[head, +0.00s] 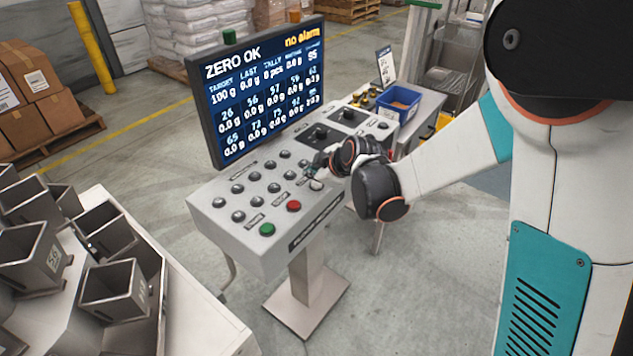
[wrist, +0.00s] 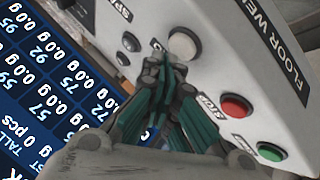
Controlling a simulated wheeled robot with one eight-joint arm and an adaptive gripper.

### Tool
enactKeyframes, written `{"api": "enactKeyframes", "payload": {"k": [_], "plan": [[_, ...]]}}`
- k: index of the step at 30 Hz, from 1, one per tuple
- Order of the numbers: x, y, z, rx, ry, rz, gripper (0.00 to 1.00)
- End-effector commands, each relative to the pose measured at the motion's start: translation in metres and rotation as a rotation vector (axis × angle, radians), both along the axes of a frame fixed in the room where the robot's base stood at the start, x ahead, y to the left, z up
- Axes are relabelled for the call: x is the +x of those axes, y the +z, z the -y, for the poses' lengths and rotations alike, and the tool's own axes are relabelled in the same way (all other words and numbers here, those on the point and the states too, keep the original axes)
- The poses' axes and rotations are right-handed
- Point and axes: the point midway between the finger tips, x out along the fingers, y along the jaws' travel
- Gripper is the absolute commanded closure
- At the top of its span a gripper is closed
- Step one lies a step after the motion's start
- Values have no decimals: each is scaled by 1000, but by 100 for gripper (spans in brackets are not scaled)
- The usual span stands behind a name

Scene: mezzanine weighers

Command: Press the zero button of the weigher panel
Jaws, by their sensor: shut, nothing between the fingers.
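The weigher panel (head: 277,238) is a grey sloped console on a pedestal. Its front row has a green button (head: 267,229), a red button (head: 294,206) and a white button (head: 316,184). The white button also shows in the wrist view (wrist: 183,45); the label beside it is mostly hidden, so I cannot read its name. My gripper (head: 311,171) is shut and empty over the panel. In the wrist view its fingertips (wrist: 167,62) are right beside the white button's lower left edge; I cannot tell whether they touch it. The screen (head: 262,95) reads "ZERO OK" and "no alarm".
Several grey round knobs (head: 239,216) cover the panel behind the front row. A blue bin (head: 398,104) stands on a table to the right. Metal weigh buckets (head: 115,290) stand at the lower left. The floor in front of the pedestal is clear.

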Motion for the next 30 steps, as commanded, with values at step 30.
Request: {"api": "enactKeyframes", "payload": {"k": [30], "plan": [[0, 53, 0, 0, 0, 0, 100]]}}
